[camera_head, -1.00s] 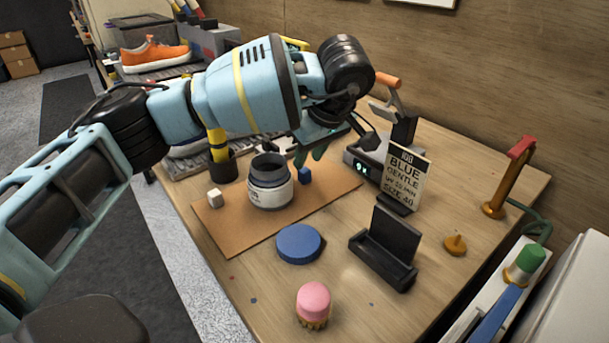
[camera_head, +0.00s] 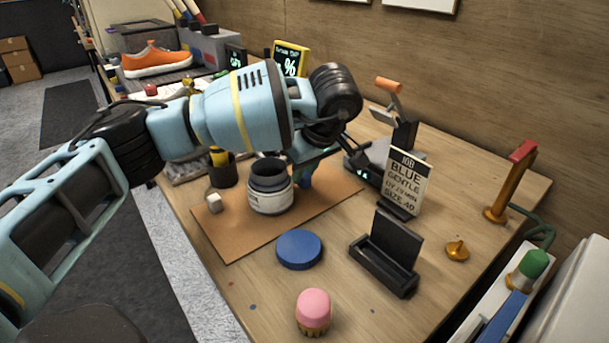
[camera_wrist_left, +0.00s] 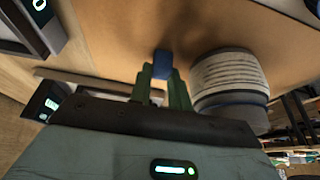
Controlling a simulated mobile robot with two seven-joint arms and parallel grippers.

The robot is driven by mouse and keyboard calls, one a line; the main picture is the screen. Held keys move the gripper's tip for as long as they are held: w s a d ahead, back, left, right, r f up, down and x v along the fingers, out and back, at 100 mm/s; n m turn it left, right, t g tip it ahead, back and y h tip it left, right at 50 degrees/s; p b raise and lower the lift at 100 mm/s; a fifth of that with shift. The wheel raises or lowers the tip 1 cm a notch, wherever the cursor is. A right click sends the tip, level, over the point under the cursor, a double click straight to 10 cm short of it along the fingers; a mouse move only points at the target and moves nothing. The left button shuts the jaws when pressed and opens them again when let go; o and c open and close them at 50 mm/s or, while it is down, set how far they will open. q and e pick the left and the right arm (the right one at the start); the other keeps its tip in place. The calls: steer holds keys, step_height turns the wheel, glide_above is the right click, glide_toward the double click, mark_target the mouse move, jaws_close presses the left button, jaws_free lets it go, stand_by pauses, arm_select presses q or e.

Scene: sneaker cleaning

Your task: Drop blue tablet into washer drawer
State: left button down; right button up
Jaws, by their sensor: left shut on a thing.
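The blue tablet (camera_wrist_left: 161,58) is a small blue block between the green fingertips of my left gripper (camera_wrist_left: 162,74) in the left wrist view. The gripper is shut on it, low over the brown mat. In the head view my left gripper (camera_head: 304,174) is just right of the open grey-and-white jar (camera_head: 270,197), and the tablet is hard to tell from the fingers. The jar also shows beside the fingers in the left wrist view (camera_wrist_left: 228,78). I cannot make out a washer drawer. My right gripper is not in view.
On the table are a white cube (camera_head: 214,203), a blue round lid (camera_head: 299,249), a pink-topped brush (camera_head: 313,310), a black stand (camera_head: 385,260) and a job card (camera_head: 405,182). A white casing (camera_head: 570,300) is at the lower right.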

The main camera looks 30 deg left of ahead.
arm_select(q)
step_height(320, 180, up, 10)
steer(key=p, duration=0.1)
stand_by(0.4)
